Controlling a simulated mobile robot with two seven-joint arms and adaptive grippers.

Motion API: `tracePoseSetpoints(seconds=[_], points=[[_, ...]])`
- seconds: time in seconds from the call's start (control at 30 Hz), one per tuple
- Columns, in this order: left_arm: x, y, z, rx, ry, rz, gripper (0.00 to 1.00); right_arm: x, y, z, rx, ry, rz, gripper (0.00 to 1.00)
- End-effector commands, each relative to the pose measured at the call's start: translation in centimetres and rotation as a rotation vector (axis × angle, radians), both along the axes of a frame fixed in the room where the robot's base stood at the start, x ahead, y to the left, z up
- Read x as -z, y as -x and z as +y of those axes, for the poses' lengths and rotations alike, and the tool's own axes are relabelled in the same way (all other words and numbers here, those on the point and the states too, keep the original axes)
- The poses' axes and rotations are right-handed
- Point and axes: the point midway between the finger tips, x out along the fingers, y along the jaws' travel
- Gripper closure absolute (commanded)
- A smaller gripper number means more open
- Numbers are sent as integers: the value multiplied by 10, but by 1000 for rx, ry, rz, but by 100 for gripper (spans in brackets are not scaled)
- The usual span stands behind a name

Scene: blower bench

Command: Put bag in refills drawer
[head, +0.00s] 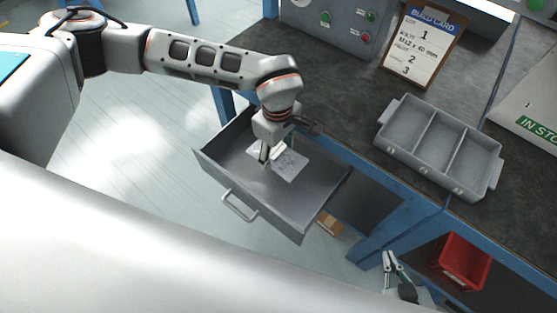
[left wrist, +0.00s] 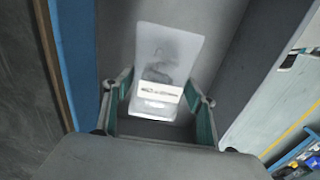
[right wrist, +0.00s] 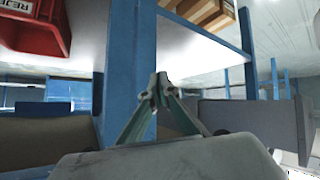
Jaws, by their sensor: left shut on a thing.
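The clear bag (head: 290,166), with a white label strip, is inside the open grey drawer (head: 225,176). It also shows in the left wrist view (left wrist: 168,52), with dark contents visible through the plastic. My left gripper (head: 268,158) reaches down into the drawer and is shut on the bag near the label. I cannot tell whether the bag rests fully on the drawer floor (left wrist: 113,30). My right gripper (head: 390,264) is low beside the bench at the lower right, away from the drawer. In the right wrist view its fingertips (right wrist: 160,90) meet with nothing between them.
A grey three-compartment tray (head: 437,147) and a build card clipboard (head: 422,45) lie on the dark bench top. A red bin (head: 462,262) stands on the lower shelf near my right gripper. A blue bench leg (right wrist: 128,60) is close to that gripper.

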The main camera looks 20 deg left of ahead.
Motion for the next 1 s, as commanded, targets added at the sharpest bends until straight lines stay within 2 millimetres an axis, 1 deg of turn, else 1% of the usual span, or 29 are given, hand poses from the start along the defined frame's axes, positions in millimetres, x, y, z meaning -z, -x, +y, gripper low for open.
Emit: tracePoseSetpoints(seconds=[0.17,0.27,0.37,0.47,0.6,0.87,0.9,1.0], points=[[8,-1,-1,0,2,-2,78,-4,-7,1,-5,1,-14,100],[20,0,-1,0,2,2,78,-1,-7,1,-7,0,-13,100],[36,0,-1,0,1,3,78,3,-5,2,-8,-1,-9,100],[47,1,-1,1,1,3,78,0,-6,4,-9,-6,-14,100],[47,-1,-1,1,1,-4,78,-6,-9,6,-11,-10,-24,100],[50,-1,-1,1,1,-3,78,-4,-8,6,-11,-9,-21,100],[50,0,0,1,1,-2,37,-4,-8,6,-11,-9,-20,100],[50,0,0,1,1,-2,37,-3,-8,6,-10,-9,-18,100]])
